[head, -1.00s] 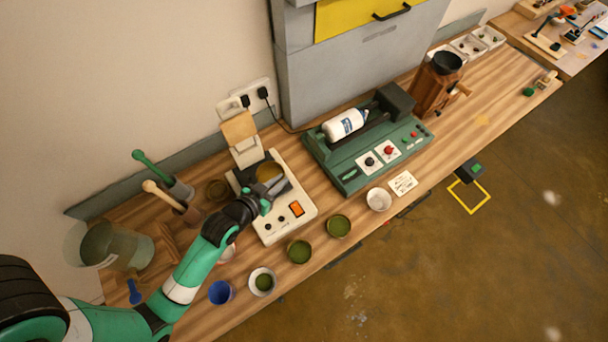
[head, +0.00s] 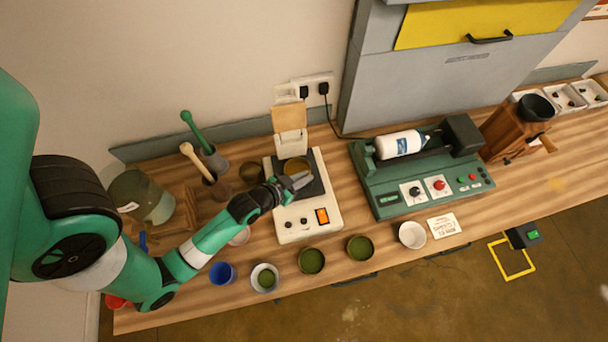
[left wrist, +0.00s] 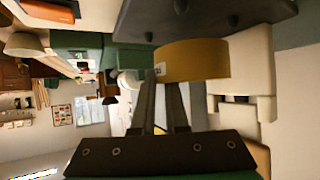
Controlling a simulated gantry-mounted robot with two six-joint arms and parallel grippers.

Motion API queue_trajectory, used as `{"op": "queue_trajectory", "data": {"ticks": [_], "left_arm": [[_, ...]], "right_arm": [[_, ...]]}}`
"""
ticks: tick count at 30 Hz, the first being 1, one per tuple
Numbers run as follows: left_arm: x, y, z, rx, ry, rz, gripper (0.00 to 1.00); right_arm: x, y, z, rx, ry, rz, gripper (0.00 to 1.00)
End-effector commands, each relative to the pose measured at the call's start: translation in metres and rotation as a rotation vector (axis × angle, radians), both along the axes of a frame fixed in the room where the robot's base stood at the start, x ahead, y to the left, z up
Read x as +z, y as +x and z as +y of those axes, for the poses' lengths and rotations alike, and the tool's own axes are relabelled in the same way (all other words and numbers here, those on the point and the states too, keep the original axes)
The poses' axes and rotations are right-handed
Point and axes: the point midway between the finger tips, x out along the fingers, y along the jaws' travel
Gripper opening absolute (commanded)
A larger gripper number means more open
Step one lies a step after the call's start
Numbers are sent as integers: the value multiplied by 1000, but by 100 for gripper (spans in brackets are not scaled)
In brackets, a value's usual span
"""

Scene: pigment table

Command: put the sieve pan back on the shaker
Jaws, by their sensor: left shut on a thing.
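The shaker (head: 290,232) is a white box with a dark top plate, an orange switch and a raised, tan-topped part at its back. The yellow-brown round sieve pan (head: 295,165) is over the dark plate. My left gripper (head: 301,180) reaches in from the left and is shut on the pan's near side. In the left wrist view, the pan (left wrist: 195,60) is at the fingertips, close against the dark plate (left wrist: 200,18). I cannot tell whether it rests fully on the plate. My right gripper is not in view.
A brown bowl (head: 251,173) stands left of the shaker. A green roller machine (head: 420,185) with a white bottle stands to the right.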

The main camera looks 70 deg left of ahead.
Motion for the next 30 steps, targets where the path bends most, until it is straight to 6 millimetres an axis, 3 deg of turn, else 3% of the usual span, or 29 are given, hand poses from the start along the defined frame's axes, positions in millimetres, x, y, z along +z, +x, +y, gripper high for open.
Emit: {"op": "queue_trajectory", "data": {"ticks": [1,6,30], "left_arm": [[-12,0,0,0,0,-1,0],[-19,0,0,0,0,-1,0],[-17,0,0,0,0,-1,0]], "right_arm": [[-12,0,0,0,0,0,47],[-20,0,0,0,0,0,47],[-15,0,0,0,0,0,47]]}}
